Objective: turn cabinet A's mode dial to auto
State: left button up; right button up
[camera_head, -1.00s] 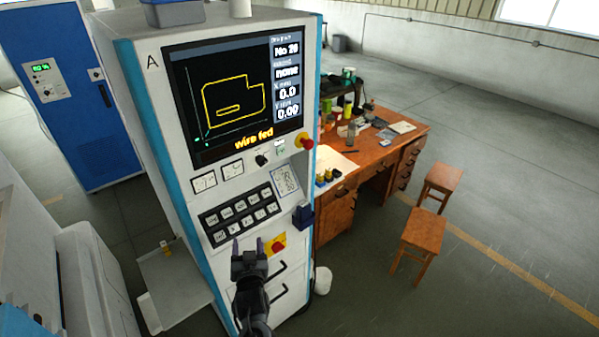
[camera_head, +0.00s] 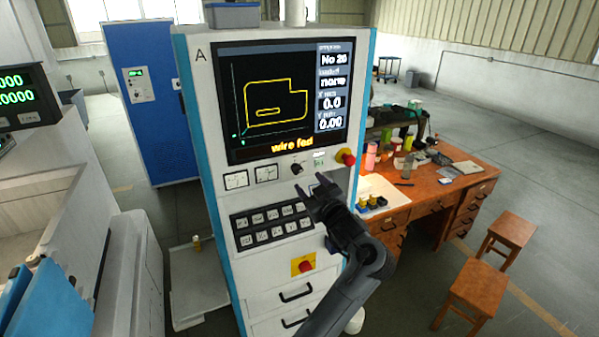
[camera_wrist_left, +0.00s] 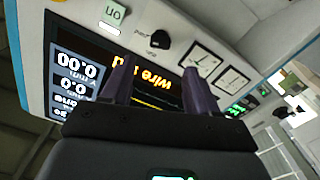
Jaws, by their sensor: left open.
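Cabinet A (camera_head: 213,130) is the tall white and blue cabinet with a screen (camera_head: 290,100) reading "wire fed". Its small black mode dial (camera_head: 297,169) sits below the screen, right of two square meters. The dial (camera_wrist_left: 160,40) also shows in the left wrist view, beyond the fingertips; its pointing direction is too small to tell. My left gripper (camera_head: 311,184) is open and empty, just below and right of the dial in the head view, apparently not touching it. Its two fingers (camera_wrist_left: 160,80) are spread in the wrist view. My right gripper is not in view.
A red emergency button (camera_head: 346,157) juts out right of the dial. A keypad (camera_head: 270,225) and a red switch on a yellow plate (camera_head: 304,265) are lower down. A cluttered wooden desk (camera_head: 430,195) and two stools (camera_head: 475,290) stand to the right.

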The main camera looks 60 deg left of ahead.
aim_at(298, 170)
pick_arm(q)
jog(key=a, duration=0.2)
jog(key=a+p, duration=0.1)
jog(key=a, duration=0.2)
jog(key=w+a, duration=0.1)
jog(key=a, duration=0.2)
jog(key=shift+w+a+p, duration=0.1)
jog(key=shift+p, duration=0.25)
jog(key=shift+c, duration=0.4)
jog(key=c, duration=1)
jog(key=shift+o, duration=0.2)
